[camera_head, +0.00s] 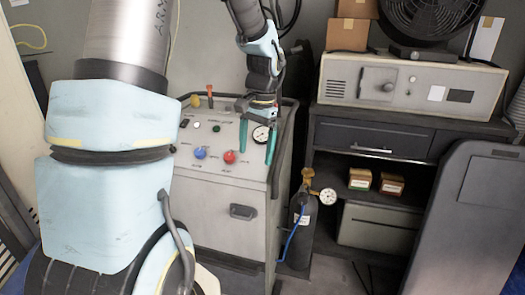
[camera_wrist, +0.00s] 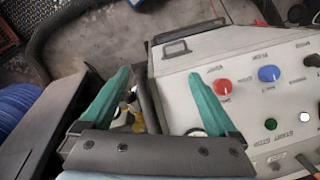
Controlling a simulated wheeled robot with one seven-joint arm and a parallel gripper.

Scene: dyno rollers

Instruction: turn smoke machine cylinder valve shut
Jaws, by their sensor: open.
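A dark gas cylinder (camera_head: 299,232) stands upright on the floor, right of the grey smoke machine (camera_head: 229,174). Its brass valve (camera_head: 308,176) is on top, with a round white gauge (camera_head: 328,196) to the right and a blue hose (camera_head: 292,232) at its side. My gripper (camera_head: 257,158) has two green fingers, open and empty, above the right part of the machine's panel, up and left of the valve. In the wrist view my gripper (camera_wrist: 165,100) is spread, with some yellow and white parts of the cylinder top (camera_wrist: 130,120) partly hidden between the fingers.
The machine's panel has a blue knob (camera_head: 200,153), a red knob (camera_head: 230,157) and a raised rail. A dark workbench (camera_head: 372,136) with drawers stands right of the cylinder, with small boxes on its shelf. A large grey panel (camera_head: 470,215) stands at the front right.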

